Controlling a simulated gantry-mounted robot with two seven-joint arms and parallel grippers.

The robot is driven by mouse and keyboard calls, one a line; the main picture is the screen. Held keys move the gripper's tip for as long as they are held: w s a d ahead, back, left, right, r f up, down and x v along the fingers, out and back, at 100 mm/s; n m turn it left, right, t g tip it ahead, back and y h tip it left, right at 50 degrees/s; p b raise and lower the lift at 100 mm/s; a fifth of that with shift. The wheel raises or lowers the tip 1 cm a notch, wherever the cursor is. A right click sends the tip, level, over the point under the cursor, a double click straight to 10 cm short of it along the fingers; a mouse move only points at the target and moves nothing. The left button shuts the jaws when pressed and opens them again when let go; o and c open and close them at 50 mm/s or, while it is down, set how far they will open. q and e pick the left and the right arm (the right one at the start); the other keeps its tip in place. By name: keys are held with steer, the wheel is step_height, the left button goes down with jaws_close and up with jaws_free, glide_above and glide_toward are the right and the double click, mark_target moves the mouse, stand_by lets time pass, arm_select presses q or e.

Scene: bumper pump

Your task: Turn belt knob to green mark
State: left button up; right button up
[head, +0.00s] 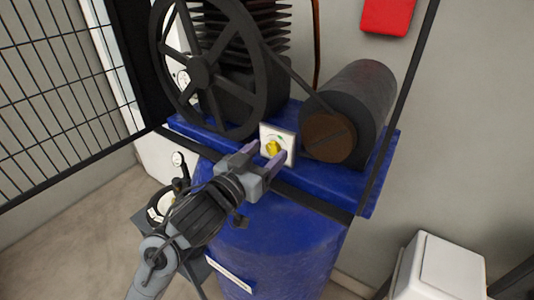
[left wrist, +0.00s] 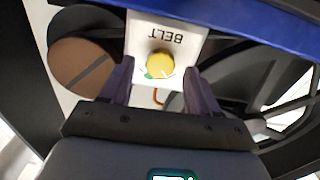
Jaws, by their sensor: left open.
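A round yellow belt knob (head: 272,148) sits on a white plate (head: 288,140) at the front of the blue compressor top. In the left wrist view the knob (left wrist: 160,65) is on the plate (left wrist: 183,25) marked BELT, which appears upside down. A small green mark (left wrist: 149,76) lies at the knob's lower left edge there. My left gripper (head: 264,155) is open, its two fingers pointing at the plate. In the left wrist view its fingers (left wrist: 160,72) stand on either side of the knob, with gaps on both sides. My right gripper is not in view.
A spoked black flywheel (head: 200,72) stands left of the plate, and a dark motor cylinder (head: 355,105) stands right of it. A black frame bar (head: 310,200) crosses in front of the blue tank (head: 285,245). A wire mesh panel (head: 60,90) is at left.

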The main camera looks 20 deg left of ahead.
arm_select(q)
steer(key=shift+w+d, duration=0.1)
steer(key=shift+w, duration=0.35)
steer(key=c, duration=1)
steer(key=shift+c, duration=0.2)
